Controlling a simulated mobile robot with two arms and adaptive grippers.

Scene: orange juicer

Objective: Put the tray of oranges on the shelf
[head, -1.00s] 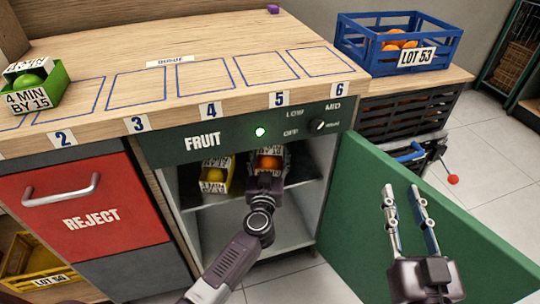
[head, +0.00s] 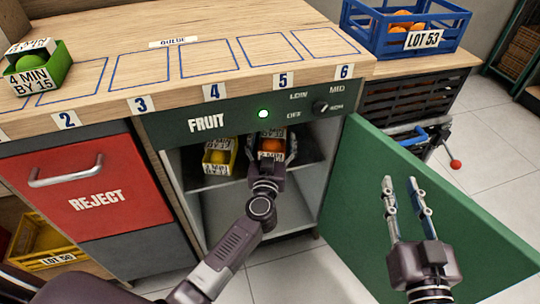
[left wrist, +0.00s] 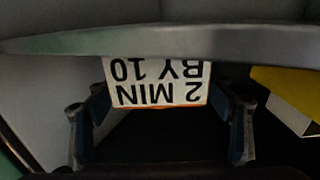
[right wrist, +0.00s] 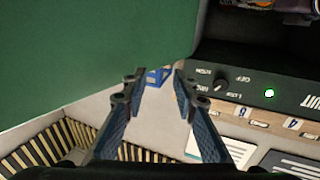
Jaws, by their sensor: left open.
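The tray of oranges (head: 271,156) sits on the dark shelf (head: 222,181) inside the open FRUIT cabinet, with an orange showing above its front label. In the left wrist view its label (left wrist: 157,85) reads "2 MIN BY 10", upside down. My left gripper (head: 271,142) reaches into the cabinet, and its fingers are spread on either side of this tray. In the left wrist view the fingers stand apart from the label. My right gripper (head: 399,184) is open and empty in front of the green door; its fingers also show apart in the right wrist view (right wrist: 155,82).
A yellow tray (head: 217,168) with a yellow fruit stands left of the orange tray on the shelf. The green door (head: 350,200) hangs open to the right. A green tray (head: 62,72) and the blue LOT 53 crate (head: 455,30) are on top.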

